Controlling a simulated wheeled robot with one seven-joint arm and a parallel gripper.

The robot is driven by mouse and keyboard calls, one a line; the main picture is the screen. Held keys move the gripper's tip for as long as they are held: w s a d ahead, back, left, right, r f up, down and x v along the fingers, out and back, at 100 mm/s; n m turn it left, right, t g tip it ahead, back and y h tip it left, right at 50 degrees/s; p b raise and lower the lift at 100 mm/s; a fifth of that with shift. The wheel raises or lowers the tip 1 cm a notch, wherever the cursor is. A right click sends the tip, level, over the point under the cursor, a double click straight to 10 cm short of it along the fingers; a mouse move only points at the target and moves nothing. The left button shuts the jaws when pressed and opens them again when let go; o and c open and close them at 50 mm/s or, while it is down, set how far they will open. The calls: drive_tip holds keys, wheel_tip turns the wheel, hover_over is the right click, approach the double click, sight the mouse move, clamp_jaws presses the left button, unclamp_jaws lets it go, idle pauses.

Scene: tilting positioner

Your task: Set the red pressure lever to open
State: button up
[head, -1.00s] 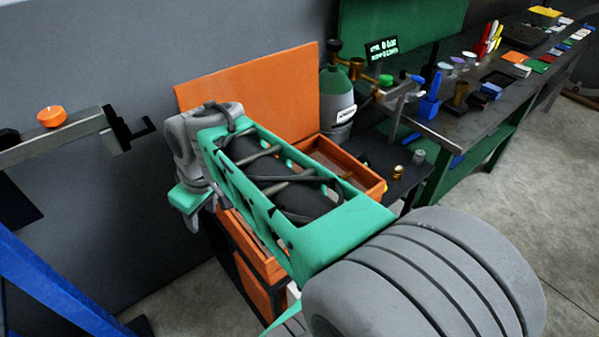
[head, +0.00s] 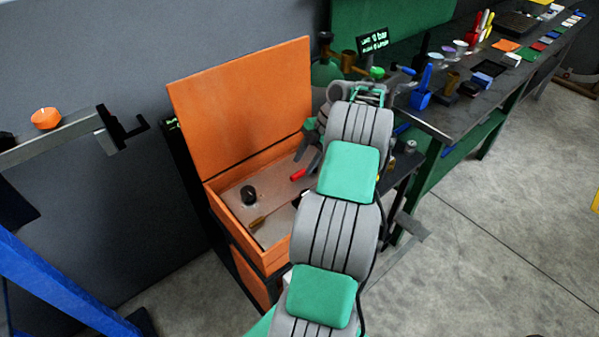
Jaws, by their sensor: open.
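A small red handle-shaped piece (head: 298,175) shows over the inside of the open orange box, just below my gripper's fingertips. It looks like the red lever, but my arm hides its other end, so its setting cannot be read. My gripper (head: 305,162) is open, its grey fingers pointing down and left above the red piece. I cannot tell whether they touch it. A display (head: 374,41) behind my arm reads what looks like 0 bar; the rest of its text is too small.
The orange box (head: 232,229) has its lid (head: 245,100) raised and holds a black knob (head: 249,195) and a brass-coloured tool (head: 263,216). A green gas cylinder (head: 327,72) stands behind. The dark bench (head: 450,125) at right carries many small items.

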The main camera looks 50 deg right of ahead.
sight(298, 174)
drive_tip(key=x, duration=0.4)
drive_tip(key=shift+w+a+f, duration=0.1)
drive_tip(key=shift+a+f, duration=0.05)
drive_tip(key=shift+f, duration=0.05)
drive_tip(key=shift+c, duration=0.4)
clamp_jaws()
idle(0.8)
